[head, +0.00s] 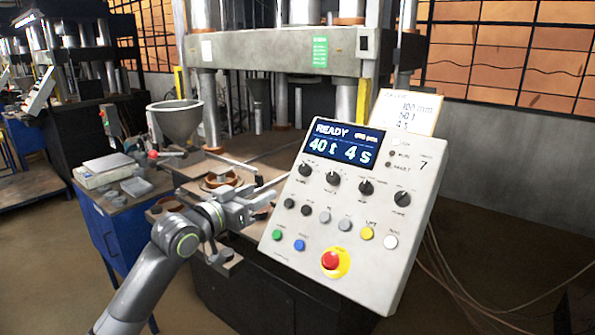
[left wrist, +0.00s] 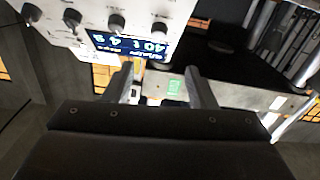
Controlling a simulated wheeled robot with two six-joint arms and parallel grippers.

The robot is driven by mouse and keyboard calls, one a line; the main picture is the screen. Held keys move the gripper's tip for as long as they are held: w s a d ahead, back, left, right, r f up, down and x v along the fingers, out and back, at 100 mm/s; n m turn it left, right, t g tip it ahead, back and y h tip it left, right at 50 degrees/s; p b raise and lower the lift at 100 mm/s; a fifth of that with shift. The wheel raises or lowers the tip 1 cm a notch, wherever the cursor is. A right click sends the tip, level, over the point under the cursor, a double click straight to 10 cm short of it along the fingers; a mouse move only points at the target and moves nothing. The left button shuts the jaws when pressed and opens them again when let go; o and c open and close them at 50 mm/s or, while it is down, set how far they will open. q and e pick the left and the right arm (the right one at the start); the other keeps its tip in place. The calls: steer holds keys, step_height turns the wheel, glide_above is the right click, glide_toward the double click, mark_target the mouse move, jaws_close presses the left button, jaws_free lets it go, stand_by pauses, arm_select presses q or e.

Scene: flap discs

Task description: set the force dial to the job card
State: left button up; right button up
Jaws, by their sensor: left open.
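The slanted control panel (head: 290,225) has a lit display (head: 342,145) reading READY, 40 t and 4 s. Below it is a row of black dials, including one at the left (head: 305,169), a second (head: 332,178) and a third (head: 366,187). Their labels are too small to read, so I cannot tell which sets force. The job card (head: 408,112) stands behind the panel's top; its lines are partly legible, the last seeming to be 4 s. My left gripper (head: 266,197) is left of the panel, open and empty. The left wrist view shows its spread fingers (left wrist: 160,88) and the display (left wrist: 130,46). My right gripper is out of view.
Below the dials sit several coloured buttons and a red emergency stop (head: 330,260). A metal funnel (head: 175,120) and the press bed lie behind my left arm. A blue cabinet (head: 105,225) with a scale (head: 104,170) stands at left. Cables hang right of the panel.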

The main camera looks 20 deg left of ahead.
mark_target(301, 170)
arm_select(q)
steer(key=p+x, duration=0.3)
steer(key=x, duration=1)
steer(key=shift+w+d, duration=0.15)
steer(key=shift+p+x, duration=0.35)
steer(key=shift+x, duration=0.65)
steer(key=c, duration=1)
steer(key=shift+o, duration=0.2)
steer(key=shift+f+b, duration=0.2)
steer(key=shift+b, duration=0.4)
steer(key=m+h+b, duration=0.1)
steer(key=b, duration=0.2)
steer(key=m+g+h+b, duration=0.1)
steer(key=m+b, duration=0.1)
steer(key=b, duration=0.2)
steer(key=m+h+b, duration=0.1)
steer(key=b, duration=0.3)
steer(key=shift+w+a+m+g, duration=0.1)
steer(key=shift+a+m+g, duration=0.15)
steer(key=shift+m+g, duration=0.15)
steer(key=shift+w+a+r+m+g+h+b, duration=0.1)
steer(key=shift+m+g+h+b, duration=0.35)
steer(key=shift+m+b, duration=0.45)
steer(key=shift+r+m+g+h+b, duration=0.1)
steer(key=shift+m+g+h+b, duration=0.3)
steer(key=shift+m+b, duration=0.45)
